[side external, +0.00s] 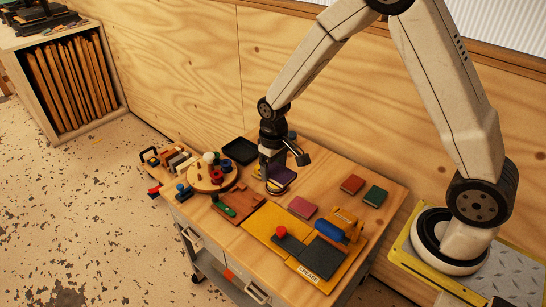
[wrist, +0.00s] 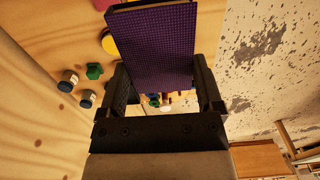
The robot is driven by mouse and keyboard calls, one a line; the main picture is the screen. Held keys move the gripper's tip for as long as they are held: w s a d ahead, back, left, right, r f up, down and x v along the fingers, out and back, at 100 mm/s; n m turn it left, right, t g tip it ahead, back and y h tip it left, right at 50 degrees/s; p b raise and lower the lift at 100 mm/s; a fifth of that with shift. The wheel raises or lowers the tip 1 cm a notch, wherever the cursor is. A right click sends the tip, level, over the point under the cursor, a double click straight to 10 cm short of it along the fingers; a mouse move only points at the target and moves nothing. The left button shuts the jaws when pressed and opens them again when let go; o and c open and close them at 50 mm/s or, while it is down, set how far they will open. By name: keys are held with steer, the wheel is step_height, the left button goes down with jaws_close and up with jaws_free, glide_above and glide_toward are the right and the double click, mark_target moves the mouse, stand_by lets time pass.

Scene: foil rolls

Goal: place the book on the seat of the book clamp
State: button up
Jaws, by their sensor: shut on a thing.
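The purple book (side external: 283,178) is in my gripper (side external: 272,177) above the middle of the bench. In the wrist view the textured purple cover of the book (wrist: 150,45) stands up between the two dark fingers of my gripper (wrist: 165,95), which are shut on it. The book clamp is hard to tell for sure; a reddish-brown wooden piece (side external: 245,205) with a green handle (side external: 223,209) lies just left of and in front of my gripper. Whether the book touches anything below is not clear.
A round wooden board (side external: 207,185) with small coloured pieces and a black tray (side external: 240,151) are left of the arm. Red (side external: 352,184) and green (side external: 375,196) books lie at the right.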

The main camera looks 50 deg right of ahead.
step_height(320, 180, down, 9)
steer(key=w, duration=0.2)
steer(key=shift+w+d, duration=0.15)
steer(key=shift+w, duration=0.05)
steer(key=shift+w, duration=0.1)
glide_toward(238, 199)
steer(key=shift+s+f, duration=0.35)
steer(key=shift+s, duration=0.25)
steer(key=shift+s+f, duration=0.35)
steer(key=shift+s, duration=0.2)
steer(key=shift+w+f, duration=0.85)
steer(key=shift+f, duration=0.05)
steer(key=shift+w+f, duration=0.15)
steer(key=shift+f, duration=0.15)
steer(key=shift+w+f, duration=0.1)
steer(key=shift+f, duration=1.5)
steer(key=shift+f, duration=0.1)
